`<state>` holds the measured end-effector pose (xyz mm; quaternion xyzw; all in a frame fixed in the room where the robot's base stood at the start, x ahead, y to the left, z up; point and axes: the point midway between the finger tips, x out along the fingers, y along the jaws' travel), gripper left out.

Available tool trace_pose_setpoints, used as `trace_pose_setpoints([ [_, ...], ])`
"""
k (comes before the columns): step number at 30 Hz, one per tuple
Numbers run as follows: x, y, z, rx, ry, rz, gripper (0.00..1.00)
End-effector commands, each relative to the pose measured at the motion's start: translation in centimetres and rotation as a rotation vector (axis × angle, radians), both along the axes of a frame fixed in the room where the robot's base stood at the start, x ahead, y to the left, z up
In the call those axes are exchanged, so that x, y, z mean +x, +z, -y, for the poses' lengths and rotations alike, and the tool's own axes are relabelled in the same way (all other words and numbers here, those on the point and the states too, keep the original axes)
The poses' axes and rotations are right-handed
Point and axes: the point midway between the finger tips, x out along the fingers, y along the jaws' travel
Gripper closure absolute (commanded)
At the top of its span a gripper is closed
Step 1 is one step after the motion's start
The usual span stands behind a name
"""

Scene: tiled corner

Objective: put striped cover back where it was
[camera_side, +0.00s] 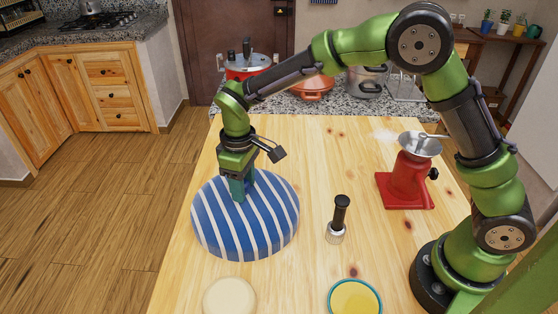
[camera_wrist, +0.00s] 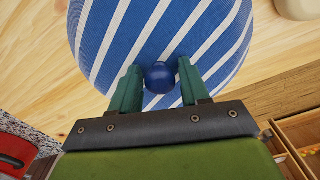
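The striped cover (camera_side: 245,225) is a round, blue and white dome on the left part of the wooden table. In the wrist view the striped cover (camera_wrist: 110,40) fills the upper middle, with a round blue knob (camera_wrist: 160,78) on it. My gripper (camera_side: 243,192) points down at the top of the cover. In the wrist view the two green fingers of my gripper (camera_wrist: 161,72) stand on either side of the knob, close against it, and look shut on it. The cover seems to rest on the table; whatever is under it is hidden.
A black-handled tool (camera_side: 338,220) stands upright right of the cover. A red grinder (camera_side: 407,180) stands farther right. A pale round thing (camera_side: 230,297) and a yellow-filled, teal-rimmed bowl (camera_side: 355,298) are at the front. Pots stand on the counter behind. The table's far middle is clear.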

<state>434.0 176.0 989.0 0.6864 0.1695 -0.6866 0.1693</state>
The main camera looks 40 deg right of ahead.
Motion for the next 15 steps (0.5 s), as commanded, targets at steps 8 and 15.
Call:
trace_pose_setpoints([
  [8,0.0,0.0,0.0,0.0,0.0,0.0,0.42],
  [15,0.1,1.3,0.0,0.001,-0.001,0.003,0.42],
])
